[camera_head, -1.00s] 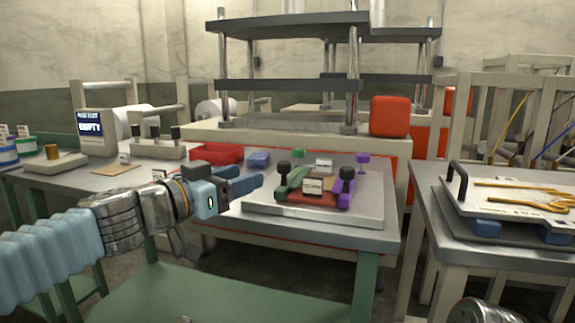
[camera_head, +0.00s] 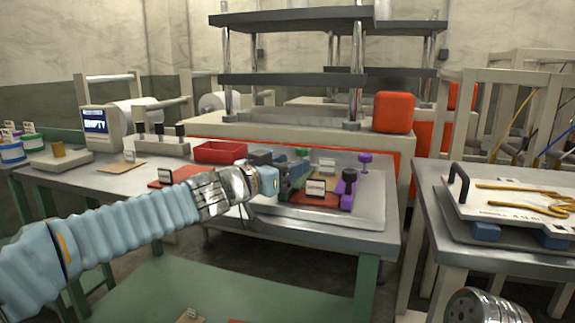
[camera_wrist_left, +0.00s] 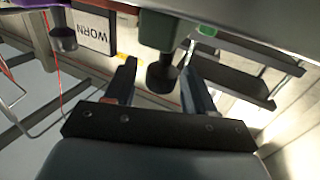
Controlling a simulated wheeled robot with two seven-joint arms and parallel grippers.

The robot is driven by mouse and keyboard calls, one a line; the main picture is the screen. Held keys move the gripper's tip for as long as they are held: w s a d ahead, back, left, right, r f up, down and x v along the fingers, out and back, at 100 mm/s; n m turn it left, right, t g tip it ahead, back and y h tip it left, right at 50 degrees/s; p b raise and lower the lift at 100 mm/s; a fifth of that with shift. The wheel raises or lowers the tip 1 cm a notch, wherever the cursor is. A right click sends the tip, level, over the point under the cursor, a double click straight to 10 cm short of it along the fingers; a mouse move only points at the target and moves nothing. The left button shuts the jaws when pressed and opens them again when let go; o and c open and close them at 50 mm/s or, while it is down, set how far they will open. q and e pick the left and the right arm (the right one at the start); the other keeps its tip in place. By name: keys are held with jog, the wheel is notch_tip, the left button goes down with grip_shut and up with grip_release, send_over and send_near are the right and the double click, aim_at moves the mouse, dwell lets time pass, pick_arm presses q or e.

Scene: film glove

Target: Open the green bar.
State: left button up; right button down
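The green bar (camera_head: 298,180) lies on the left of the grey plate (camera_head: 375,205), largely hidden behind my left gripper in the head view. In the left wrist view, the green bar (camera_wrist_left: 158,28) ends in a black knob (camera_wrist_left: 162,76). My left gripper (camera_wrist_left: 158,85) is open, with one finger on each side of this knob. A gap shows between the knob and each finger. The purple bar (camera_head: 347,195), with its own black knob, lies to the right on the plate. My right gripper is not in view.
A small white sign (camera_head: 316,188) stands between the bars; a WORN sign (camera_wrist_left: 92,28) shows in the left wrist view. A red tray (camera_head: 220,152) is behind my left arm. A second table with a white board (camera_head: 500,205) stands right.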

pick_arm(q)
grip_shut()
jog(key=a, duration=0.1)
jog(key=w+a, duration=0.1)
jog(key=a, duration=0.2)
jog(key=shift+w+a, duration=0.25)
jog(key=shift+a, duration=0.1)
jog(key=shift+o, duration=0.3)
grip_release()
